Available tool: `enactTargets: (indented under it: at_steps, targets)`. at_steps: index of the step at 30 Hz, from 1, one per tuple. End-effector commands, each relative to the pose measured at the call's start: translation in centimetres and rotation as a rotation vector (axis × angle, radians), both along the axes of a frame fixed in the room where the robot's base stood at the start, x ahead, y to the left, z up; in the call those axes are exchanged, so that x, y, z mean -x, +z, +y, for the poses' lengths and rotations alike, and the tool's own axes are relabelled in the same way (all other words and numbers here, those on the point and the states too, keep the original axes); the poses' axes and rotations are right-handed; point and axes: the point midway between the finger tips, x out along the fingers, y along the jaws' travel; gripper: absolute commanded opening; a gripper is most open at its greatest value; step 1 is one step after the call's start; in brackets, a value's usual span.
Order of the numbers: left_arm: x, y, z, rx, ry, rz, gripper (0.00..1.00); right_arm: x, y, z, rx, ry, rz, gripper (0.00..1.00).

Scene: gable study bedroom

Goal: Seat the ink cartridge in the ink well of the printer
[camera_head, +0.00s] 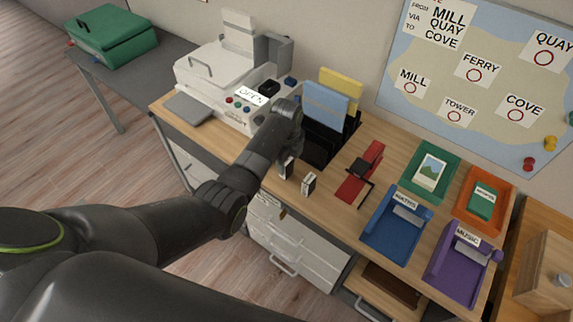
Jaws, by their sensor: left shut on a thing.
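The white printer (215,70) stands at the back left of the desk with an OPEN label (250,95) on its front panel. A dark recess on its top right, behind the label, may be the ink well (269,87). My left gripper (286,160) points down over the desk in front of the black file holder, largely hidden by its own wrist. It is shut on a small black and pale block (286,169), apparently an ink cartridge. A similar small block (309,184) stands upright on the desk just right of it. My right gripper is out of view.
The black file holder (322,143) with blue and yellow folders stands beside the printer. Right of it are a red stapler-like tool (360,173) and green, orange, blue and purple trays. Bare desk shows near the front edge.

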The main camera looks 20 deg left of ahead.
Motion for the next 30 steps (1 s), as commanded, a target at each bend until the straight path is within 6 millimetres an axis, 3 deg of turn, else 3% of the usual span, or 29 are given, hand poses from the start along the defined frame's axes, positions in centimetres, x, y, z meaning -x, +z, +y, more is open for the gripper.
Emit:
enactTargets:
  at_steps: [9,15,30]
  targets:
    - [-0.1,5.8,0.0,0.0,0.001,-0.005,0.11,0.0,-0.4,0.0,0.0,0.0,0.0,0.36]
    - [-0.1,8.3,0.0,0.001,0.001,-0.002,0.11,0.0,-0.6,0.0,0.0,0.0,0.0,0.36]
    - [0.0,8.8,0.0,0.0,0.0,0.0,0.11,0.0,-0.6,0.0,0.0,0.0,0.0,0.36]
